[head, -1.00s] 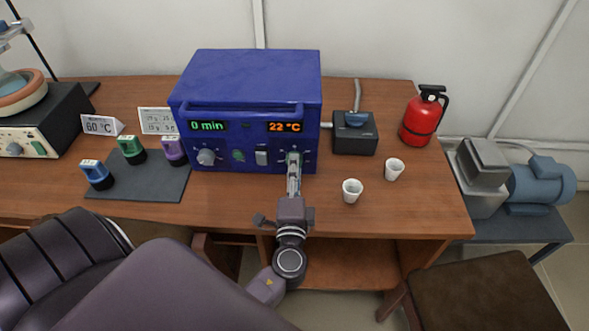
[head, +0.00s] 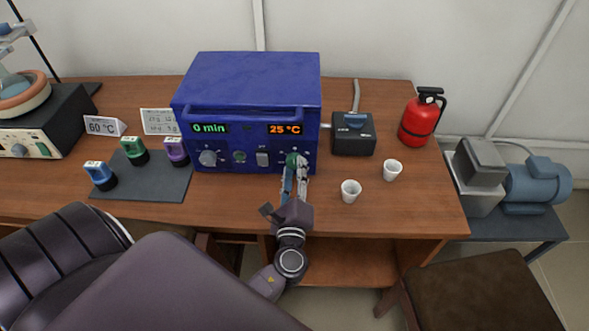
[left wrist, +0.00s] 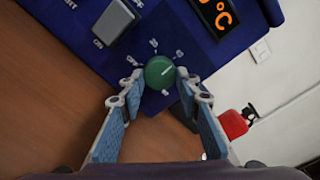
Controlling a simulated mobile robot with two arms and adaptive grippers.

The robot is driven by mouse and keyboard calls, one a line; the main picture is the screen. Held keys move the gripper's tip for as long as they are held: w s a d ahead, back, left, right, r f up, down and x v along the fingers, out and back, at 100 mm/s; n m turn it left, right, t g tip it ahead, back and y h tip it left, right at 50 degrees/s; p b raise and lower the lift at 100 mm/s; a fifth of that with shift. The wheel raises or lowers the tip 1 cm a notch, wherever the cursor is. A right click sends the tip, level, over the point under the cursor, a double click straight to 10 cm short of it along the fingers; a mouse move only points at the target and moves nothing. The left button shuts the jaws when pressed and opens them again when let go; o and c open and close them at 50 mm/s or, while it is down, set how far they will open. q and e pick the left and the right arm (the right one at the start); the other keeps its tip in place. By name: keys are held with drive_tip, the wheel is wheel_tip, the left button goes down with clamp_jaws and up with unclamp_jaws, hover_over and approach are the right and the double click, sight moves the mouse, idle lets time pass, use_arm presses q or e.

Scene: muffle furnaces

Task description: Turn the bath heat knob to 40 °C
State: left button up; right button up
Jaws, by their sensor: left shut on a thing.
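The blue unit (head: 245,85) stands on the bench with a green display reading 0 min and an orange display (head: 285,129) reading 25 °C. Below the orange display is a green knob (head: 291,158). In the left wrist view the green knob (left wrist: 159,72) shows a pale pointer line, with marks around it, including OFF. My left gripper (head: 296,164) is at this knob. In the left wrist view its fingertips (left wrist: 160,76) are shut on the knob from both sides. My right gripper is not in view.
A grey knob (head: 208,158), a small green button and a switch (head: 263,158) share the panel. Two white cups (head: 350,191) stand right of my arm. A black box (head: 353,140) and a red extinguisher (head: 420,120) are farther right. Several coloured-top items sit on a dark mat (head: 150,186).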

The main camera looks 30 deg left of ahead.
use_arm(q)
drive_tip(key=shift+d+f+m, duration=0.1)
drive_tip(key=shift+f+m, duration=0.05)
drive_tip(key=shift+m, duration=0.15)
drive_tip(key=o, duration=1.2)
drive_tip(key=shift+c, duration=0.2)
drive_tip(key=v, duration=1.2)
drive_tip(key=shift+s, duration=0.1)
